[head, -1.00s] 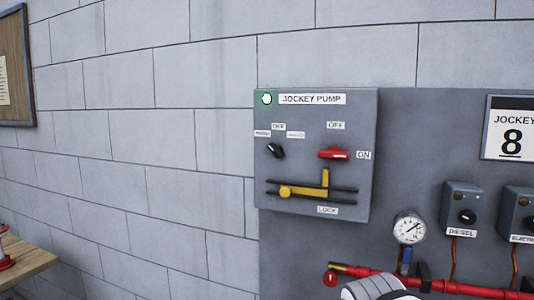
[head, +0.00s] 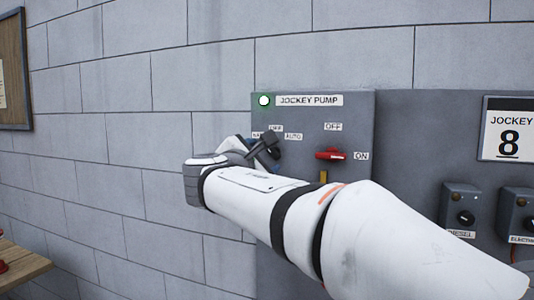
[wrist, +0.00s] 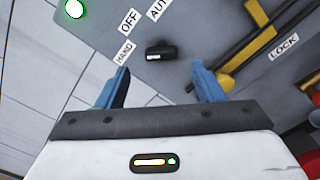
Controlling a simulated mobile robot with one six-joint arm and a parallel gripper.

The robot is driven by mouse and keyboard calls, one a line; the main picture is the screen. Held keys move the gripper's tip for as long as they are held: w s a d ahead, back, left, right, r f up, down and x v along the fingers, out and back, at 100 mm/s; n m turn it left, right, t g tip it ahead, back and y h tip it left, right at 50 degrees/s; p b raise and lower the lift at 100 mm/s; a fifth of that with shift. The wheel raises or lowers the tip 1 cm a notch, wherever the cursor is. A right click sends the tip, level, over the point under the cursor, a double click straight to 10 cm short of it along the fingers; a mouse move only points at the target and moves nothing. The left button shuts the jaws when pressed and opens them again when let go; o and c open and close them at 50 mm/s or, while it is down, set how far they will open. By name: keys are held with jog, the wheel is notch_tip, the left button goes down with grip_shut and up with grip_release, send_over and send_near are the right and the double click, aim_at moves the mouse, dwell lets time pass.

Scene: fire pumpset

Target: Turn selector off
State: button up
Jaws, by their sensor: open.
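The selector (wrist: 160,51) is a small black knob on the grey jockey pump panel (head: 350,108), with HAND (wrist: 123,52), OFF (wrist: 128,20) and AUTO (wrist: 157,8) labels around it. In the wrist view, its pale-marked end faces roughly toward HAND. My gripper (wrist: 160,69) is open, its blue fingers either side of the knob in the picture, with no clear contact.
A red ON/OFF switch (head: 331,155) sits right of the selector. A yellow lock bar (wrist: 250,50) with dark rails lies below it. A green lamp (head: 264,101) is lit at the panel's top left. Diesel (head: 461,210) and electric boxes stand further right.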

aim_at(271, 153)
jog(key=p+x, duration=0.1)
jog(key=x, duration=0.5)
jog(key=shift+s, duration=0.1)
jog(key=shift+c, duration=0.4)
jog(key=c, duration=0.9)
